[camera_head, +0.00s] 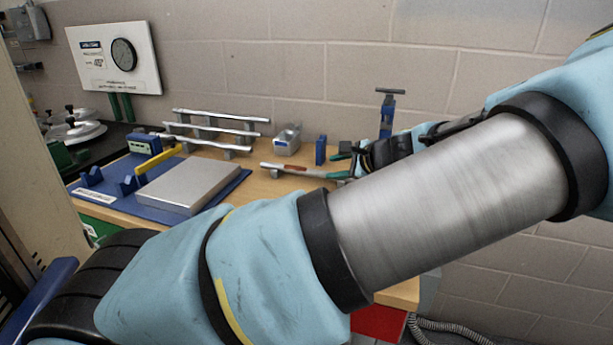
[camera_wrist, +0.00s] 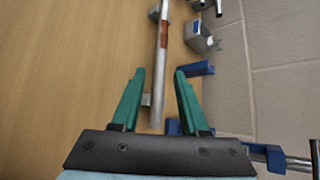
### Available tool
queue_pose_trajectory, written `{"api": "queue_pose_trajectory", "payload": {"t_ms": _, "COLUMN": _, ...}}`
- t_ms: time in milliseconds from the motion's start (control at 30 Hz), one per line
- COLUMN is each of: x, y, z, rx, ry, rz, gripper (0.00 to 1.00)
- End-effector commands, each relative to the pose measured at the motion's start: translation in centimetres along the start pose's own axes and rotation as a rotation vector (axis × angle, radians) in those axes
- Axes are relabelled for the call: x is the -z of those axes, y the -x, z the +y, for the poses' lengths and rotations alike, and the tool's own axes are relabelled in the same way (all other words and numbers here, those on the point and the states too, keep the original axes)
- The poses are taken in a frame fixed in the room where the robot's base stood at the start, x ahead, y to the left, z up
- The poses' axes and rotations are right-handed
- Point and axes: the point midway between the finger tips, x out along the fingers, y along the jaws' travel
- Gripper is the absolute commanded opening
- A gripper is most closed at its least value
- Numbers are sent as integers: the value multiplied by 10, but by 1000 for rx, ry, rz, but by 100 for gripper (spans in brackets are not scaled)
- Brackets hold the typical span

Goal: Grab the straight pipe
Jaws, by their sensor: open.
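A straight silver pipe with a red-brown band (camera_head: 285,168) lies low over the wooden bench, on small grey supports. In the wrist view the pipe (camera_wrist: 161,60) runs down the picture, and its near end shows between my two green fingers. My gripper (camera_wrist: 157,73) is open, with one finger on each side of the pipe and a visible gap on both sides. I cannot tell how far the fingertips are above it. In the head view my gripper (camera_head: 352,162) is at the pipe's right end, partly hidden by my arm.
More silver pipes (camera_head: 222,117) rest on a rack behind. A grey metal block (camera_head: 287,140), a blue upright block (camera_head: 320,150) and a blue clamp post (camera_head: 388,110) stand near the wall. A silver plate (camera_head: 188,186) lies on a blue base at left.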

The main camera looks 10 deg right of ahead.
Motion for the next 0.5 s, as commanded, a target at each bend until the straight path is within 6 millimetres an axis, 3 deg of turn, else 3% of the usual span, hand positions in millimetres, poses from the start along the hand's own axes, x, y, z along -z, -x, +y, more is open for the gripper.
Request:
{"api": "queue_pose_trajectory", "payload": {"t_ms": 133, "x": 4, "y": -8, "z": 2, "rx": 9, "ry": -6, "rz": -2, "gripper": 44}}
{"api": "queue_pose_trajectory", "payload": {"t_ms": 500, "x": 3, "y": -55, "z": 1, "rx": 7, "ry": -5, "rz": -1, "gripper": 44}}
